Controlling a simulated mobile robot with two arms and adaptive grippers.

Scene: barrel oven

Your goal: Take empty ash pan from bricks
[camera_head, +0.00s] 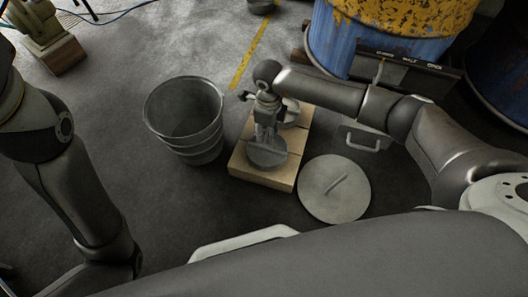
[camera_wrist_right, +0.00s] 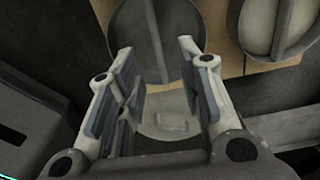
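Tan bricks (camera_head: 245,174) lie on the floor in the middle of the head view. Two round grey metal pieces rest on them, a near one (camera_head: 267,155) and a far one (camera_head: 291,112). I cannot tell for sure which is the ash pan. My right gripper (camera_head: 266,138) points down over the near piece. In the right wrist view my right gripper (camera_wrist_right: 156,88) is open, its fingers apart. A dark round piece with an upright bar (camera_wrist_right: 157,40) shows beyond the fingertips; contact cannot be told. My left gripper is out of view.
A grey metal bucket (camera_head: 187,120) stands left of the bricks. A round lid with a bar handle (camera_head: 335,190) lies on the floor to their right. A blue and yellow barrel (camera_head: 365,40) stands behind. Floor left of the bucket is clear.

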